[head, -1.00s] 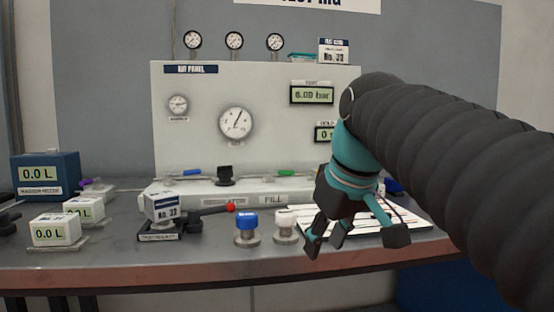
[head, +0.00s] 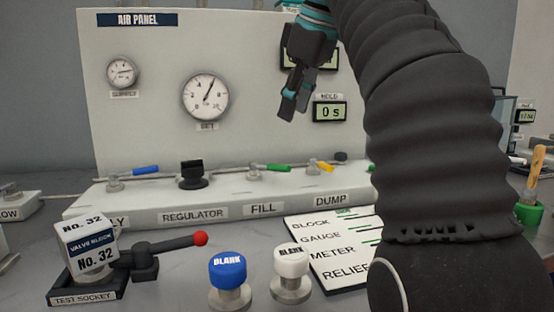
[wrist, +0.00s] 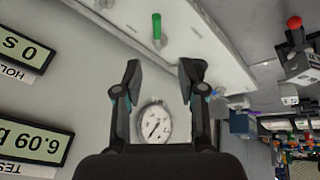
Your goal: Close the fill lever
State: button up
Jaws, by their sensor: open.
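The fill lever (head: 273,167) has a green handle and sits on the white base ledge of the air panel, above the FILL label (head: 263,209). Its handle lies roughly along the pipe, pointing right in the head view. The green handle also shows in the wrist view (wrist: 157,28), beyond my fingertips. My gripper (head: 291,103) is raised in front of the panel's upper right, above the lever and apart from it. In the wrist view my gripper (wrist: 163,70) has its two fingers spread, with nothing between them.
The blue supply lever (head: 146,169), black regulator knob (head: 193,174) and yellow dump lever (head: 322,166) share the ledge. A red-tipped test socket lever (head: 170,243), a blue cap (head: 228,274) and a white cap (head: 291,262) stand in front. The hold display (head: 330,111) reads 0 s.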

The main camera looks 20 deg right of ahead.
aim_at(282, 166)
jog(key=b+x, duration=0.1)
jog(key=x, duration=0.3)
jog(key=b+x, duration=0.2)
jog(key=x, duration=0.2)
jog(key=d+b+x, duration=0.1)
jog(key=x, duration=0.3)
jog(key=shift+a+f+b, duration=0.1)
jog(key=shift+f+b, duration=0.15)
jog(key=shift+b, duration=0.1)
